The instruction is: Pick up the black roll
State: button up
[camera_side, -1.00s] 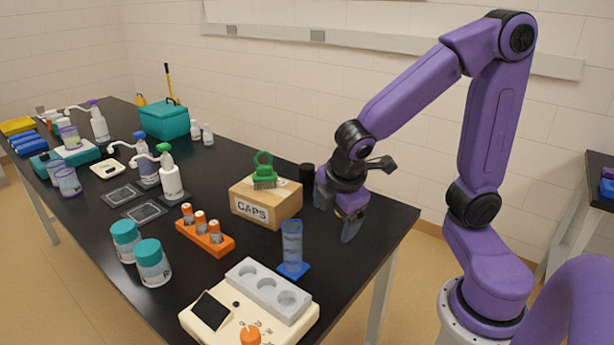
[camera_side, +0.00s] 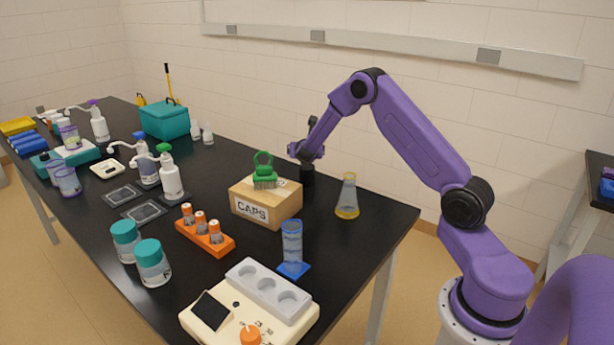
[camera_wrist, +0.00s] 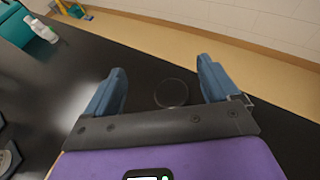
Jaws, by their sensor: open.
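The black roll (camera_side: 307,177) stands upright on the black table, behind the wooden CAPS box, in the side view. In the wrist view its dark round top (camera_wrist: 171,93) lies between my two blue-grey fingers, a little nearer the right one. My gripper (camera_wrist: 161,84) is open, with one finger on each side of the roll and nothing held. In the side view my gripper (camera_side: 307,156) is right above the roll, and its fingers are hard to make out there. I cannot tell how far down the roll the fingertips reach.
The CAPS box (camera_side: 265,204) with a green item (camera_side: 264,172) on it stands just in front of the roll. A conical flask (camera_side: 347,198) with yellow liquid is to the right. Small white bottles (camera_side: 207,133) stand behind left. The table's back edge is close to the roll.

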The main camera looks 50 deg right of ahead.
aim_at(307, 169)
jog(key=shift+w+d+f, duration=0.15)
jog(key=shift+d+f, duration=0.15)
jog(key=shift+d, duration=0.15)
jog(key=shift+d+f+n, duration=0.1)
jog(key=shift+f+n, duration=0.15)
jog(key=shift+n, duration=0.05)
jog(key=shift+f, duration=1.95)
notch_tip(307, 169, down, 3)
jog(key=shift+r, duration=0.15)
jog(key=shift+x, duration=0.9)
jog(key=shift+w+d, duration=0.4)
